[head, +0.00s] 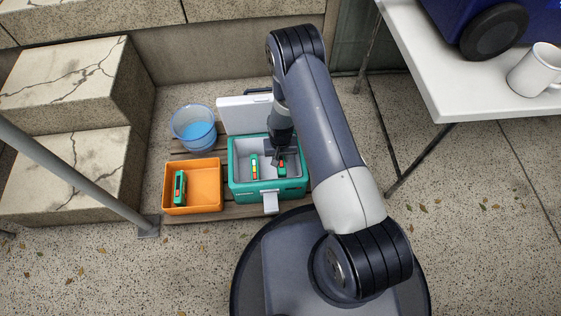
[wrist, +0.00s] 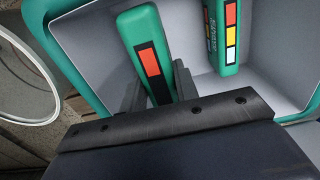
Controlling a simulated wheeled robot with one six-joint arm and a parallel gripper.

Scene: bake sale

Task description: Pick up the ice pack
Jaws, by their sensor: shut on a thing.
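A green ice pack (head: 282,169) with a red and black label is inside the teal cooler (head: 240,190), on its right side. My gripper (head: 277,157) reaches down into the cooler and is shut on this pack. In the wrist view, the pack (wrist: 150,50) sits between the two grey fingers (wrist: 157,88). Its lower end is hidden behind the gripper body. A second green pack (head: 254,168) with red, yellow and white stripes stands apart to its left in the cooler. It also shows in the wrist view (wrist: 228,58).
An orange bin (head: 207,172) left of the cooler holds another green pack (head: 180,188) with a red and black label. A blue bucket (head: 194,128) stands behind it. The cooler's white lid (head: 240,114) is open. A white table (head: 455,88) with a mug (head: 535,70) stands right.

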